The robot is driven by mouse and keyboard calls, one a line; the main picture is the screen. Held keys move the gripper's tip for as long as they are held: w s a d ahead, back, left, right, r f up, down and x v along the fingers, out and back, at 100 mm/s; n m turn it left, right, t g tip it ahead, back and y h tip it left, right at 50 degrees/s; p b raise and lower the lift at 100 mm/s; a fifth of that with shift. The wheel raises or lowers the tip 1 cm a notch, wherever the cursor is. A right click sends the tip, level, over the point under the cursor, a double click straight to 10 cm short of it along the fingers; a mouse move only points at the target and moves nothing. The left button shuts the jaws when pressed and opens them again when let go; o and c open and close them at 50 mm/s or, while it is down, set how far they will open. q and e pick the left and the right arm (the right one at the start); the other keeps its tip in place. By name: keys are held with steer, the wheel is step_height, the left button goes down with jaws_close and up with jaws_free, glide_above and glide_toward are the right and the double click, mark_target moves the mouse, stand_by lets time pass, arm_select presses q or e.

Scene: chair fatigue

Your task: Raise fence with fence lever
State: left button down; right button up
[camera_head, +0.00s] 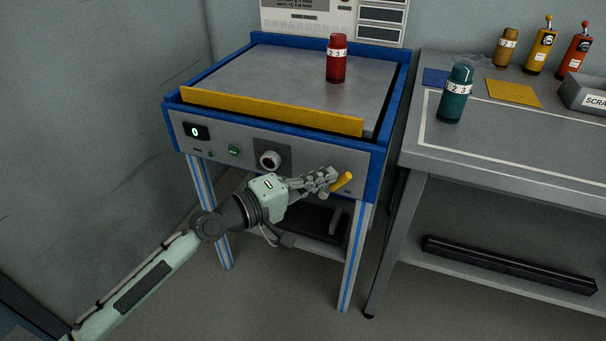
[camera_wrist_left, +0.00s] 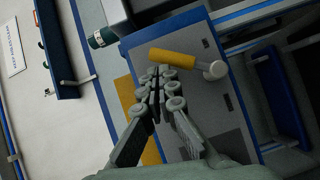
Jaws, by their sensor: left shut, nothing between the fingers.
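The yellow fence (camera_head: 270,111) stands as a raised strip along the front edge of the blue-framed machine (camera_head: 167,125). It also shows in the left wrist view (camera_wrist_left: 151,152), partly hidden behind my gripper. The fence lever (camera_head: 342,182) has a yellow handle and sits low on the right of the front panel. In the left wrist view the handle (camera_wrist_left: 172,57) is joined to a pale round pivot (camera_wrist_left: 215,70). My left gripper (camera_head: 331,181) is shut and empty, its fingertips close beside the handle; I cannot tell whether they touch. My right gripper is not in view.
A red bottle (camera_head: 337,60) stands on the machine top. The panel has a display (camera_head: 196,132), a green button (camera_head: 234,150) and a knob (camera_head: 270,159). A side bench (camera_head: 500,149) at right holds a teal bottle (camera_head: 455,95) and other bottles.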

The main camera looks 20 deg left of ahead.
arm_select(q)
steer(key=shift+s, duration=0.1)
stand_by(0.5)
steer(key=v, duration=1.2)
steer(key=s+f+m+g+y, duration=0.2)
steer(key=s+f+m+g, duration=0.15)
steer(key=f, duration=0.75)
steer(key=s+f+m+g+y, duration=0.25)
steer(key=f+m, duration=0.25)
steer(key=f, duration=0.7)
steer(key=s+a+f+m+g+y, duration=0.1)
steer(key=s+a+f+g+y, duration=0.1)
steer(key=s+a+f+y, duration=0.1)
steer(key=s+a+f+m+g+y, duration=0.1)
steer(key=s+a+f+g+y, duration=0.1)
steer(key=s+f, duration=0.3)
step_height(320, 180, down, 3)
steer(key=shift+a+r+g+y, duration=0.2)
steer(key=shift+a+g+y, duration=0.2)
steer(key=shift+a+y, duration=0.45)
steer(key=shift+m, duration=0.25)
